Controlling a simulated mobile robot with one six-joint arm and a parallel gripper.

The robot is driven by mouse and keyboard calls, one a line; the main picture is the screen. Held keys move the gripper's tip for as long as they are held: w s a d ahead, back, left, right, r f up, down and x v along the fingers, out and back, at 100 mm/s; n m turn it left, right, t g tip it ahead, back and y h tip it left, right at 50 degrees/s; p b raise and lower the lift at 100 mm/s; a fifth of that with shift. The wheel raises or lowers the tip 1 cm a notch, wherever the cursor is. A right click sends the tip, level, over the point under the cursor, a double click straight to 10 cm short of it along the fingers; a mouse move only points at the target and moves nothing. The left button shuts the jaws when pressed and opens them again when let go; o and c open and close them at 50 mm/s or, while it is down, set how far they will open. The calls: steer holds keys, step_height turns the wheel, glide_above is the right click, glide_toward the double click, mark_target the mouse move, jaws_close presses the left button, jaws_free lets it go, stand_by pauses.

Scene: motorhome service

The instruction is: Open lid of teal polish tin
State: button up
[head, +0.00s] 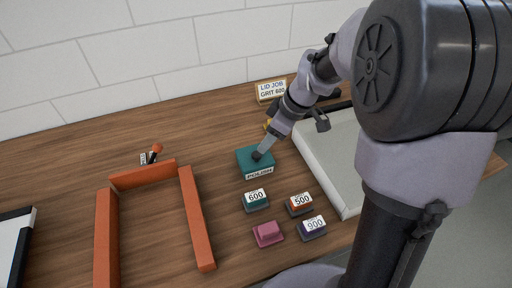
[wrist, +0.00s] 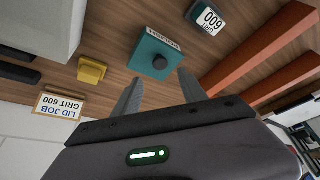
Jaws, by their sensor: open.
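The teal polish tin (head: 246,165) sits on the wooden bench in the head view, with a label on its front edge. My gripper (head: 262,152) is over the tin in the head view. In the wrist view my gripper (wrist: 157,85) has its two fingers apart, with nothing between them. The fingertips point at the tin; whether they touch it, I cannot tell.
Blocks labelled 600 (head: 256,201), 500 (head: 299,204) and 900 (head: 312,228) and a pink block (head: 268,234) stand before the tin. An orange frame (head: 197,219) is at left, a pale panel (head: 325,160) at right. A "LID JOB GRIT 600" sign (head: 271,91) stands behind.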

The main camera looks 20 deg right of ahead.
mark_target(257, 154)
steer(key=b+x, duration=0.2)
steer(key=x, duration=0.6)
jaws_close()
stand_by(1.1)
